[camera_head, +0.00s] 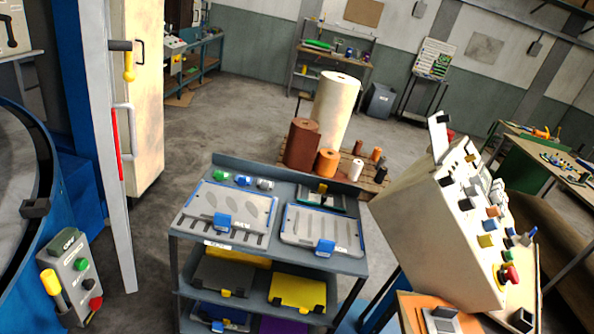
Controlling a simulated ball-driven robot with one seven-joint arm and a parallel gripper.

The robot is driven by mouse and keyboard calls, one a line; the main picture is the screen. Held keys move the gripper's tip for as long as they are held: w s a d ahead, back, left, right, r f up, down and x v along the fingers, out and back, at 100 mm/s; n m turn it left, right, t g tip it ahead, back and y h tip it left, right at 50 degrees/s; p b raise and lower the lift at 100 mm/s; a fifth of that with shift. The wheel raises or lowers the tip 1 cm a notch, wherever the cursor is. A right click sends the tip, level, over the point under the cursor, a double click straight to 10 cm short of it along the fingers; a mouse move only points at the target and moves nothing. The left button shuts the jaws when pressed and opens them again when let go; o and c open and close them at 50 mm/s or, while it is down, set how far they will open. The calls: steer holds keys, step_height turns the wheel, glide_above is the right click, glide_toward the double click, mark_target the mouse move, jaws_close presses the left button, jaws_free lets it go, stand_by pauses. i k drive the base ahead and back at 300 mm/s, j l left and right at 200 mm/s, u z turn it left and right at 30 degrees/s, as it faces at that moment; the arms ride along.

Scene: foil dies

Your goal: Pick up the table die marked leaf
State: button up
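Two flat grey dies lie side by side on the top of a blue-grey shelf cart in the middle of the view. The left die (227,207) has a blue clip at its front edge and pale rounded shapes on its face. The right die (318,228) also has a blue clip in front. Their markings are too small to read, so I cannot tell which one bears the leaf. More plates lie on the lower shelves, including a dark grey one (222,274) and a yellow one (297,291). My gripper does not show in this view.
The cart (352,265) has a raised back edge. A cream control console (430,225) stands close on its right, and a blue machine with a button box (73,270) on its left. Foil rolls (335,110) stand on a pallet behind. Open floor (235,125) lies back left.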

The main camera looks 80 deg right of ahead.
mark_target(224, 206)
steer(key=i+l+z, duration=0.15)
steer(key=z, duration=0.25)
steer(key=i+z, duration=0.15)
steer(key=z, duration=0.2)
steer(key=i+l+z, duration=0.1)
steer(key=z, duration=0.3)
steer(key=i+z, duration=0.25)
steer(key=z, duration=1.25)
